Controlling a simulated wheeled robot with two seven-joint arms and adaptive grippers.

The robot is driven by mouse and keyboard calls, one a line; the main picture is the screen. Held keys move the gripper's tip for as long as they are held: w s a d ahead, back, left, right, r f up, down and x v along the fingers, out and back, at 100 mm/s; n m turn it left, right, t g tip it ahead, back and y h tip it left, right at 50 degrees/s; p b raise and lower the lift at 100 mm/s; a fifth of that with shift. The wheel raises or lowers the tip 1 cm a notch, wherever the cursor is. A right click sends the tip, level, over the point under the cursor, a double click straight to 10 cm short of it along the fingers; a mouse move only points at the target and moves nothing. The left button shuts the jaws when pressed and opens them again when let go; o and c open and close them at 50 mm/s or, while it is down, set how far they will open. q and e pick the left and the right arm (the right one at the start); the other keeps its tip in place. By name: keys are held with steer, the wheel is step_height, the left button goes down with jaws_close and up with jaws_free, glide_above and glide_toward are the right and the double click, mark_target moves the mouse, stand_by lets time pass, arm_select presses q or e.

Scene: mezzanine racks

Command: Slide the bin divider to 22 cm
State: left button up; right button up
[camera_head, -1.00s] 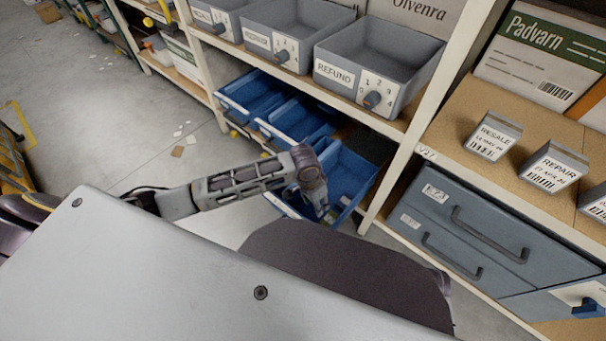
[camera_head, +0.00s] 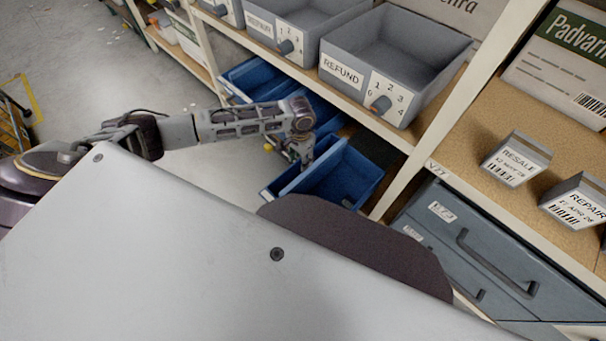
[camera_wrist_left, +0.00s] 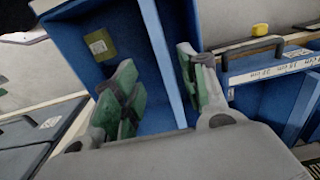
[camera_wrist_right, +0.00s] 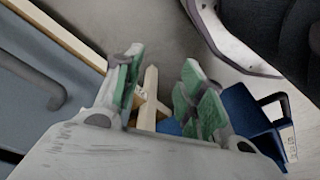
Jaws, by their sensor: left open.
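A blue bin (camera_head: 350,185) is pulled out of the low shelf in the head view. In the left wrist view its blue inside (camera_wrist_left: 75,45) carries a small yellow-green label (camera_wrist_left: 98,44). My left gripper (camera_head: 303,160) is at the bin's left side. In the left wrist view my left gripper (camera_wrist_left: 158,88) is open, one finger on each side of a thin blue wall (camera_wrist_left: 162,60); whether this is the divider or the bin's side, I cannot tell. My right gripper (camera_wrist_right: 163,82) is open and empty, away from the bins.
A neighbouring blue bin (camera_wrist_left: 255,100) has a scale strip (camera_wrist_left: 272,72), a black handle (camera_wrist_left: 245,45) and a yellow knob (camera_wrist_left: 260,30). Grey bins with dials, such as REFUND (camera_head: 385,65), sit on the shelf above. A shelf upright (camera_head: 420,145) and grey drawers (camera_head: 475,235) stand right.

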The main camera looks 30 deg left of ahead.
mark_target(301, 177)
arm_select(q)
steer(key=shift+f, duration=0.1)
arm_select(e)
steer(key=shift+r, duration=0.1)
arm_select(q)
step_height(301, 177, down, 13)
steer(key=b, duration=0.4)
steer(key=shift+f, duration=0.3)
arm_select(e)
step_height(301, 177, up, 8)
steer(key=w+a, duration=0.1)
steer(key=shift+a+t, duration=0.35)
steer(key=shift+t, duration=0.05)
steer(key=shift+f+y, duration=0.2)
steer(key=shift+y, duration=0.1)
arm_select(q)
jaws_close()
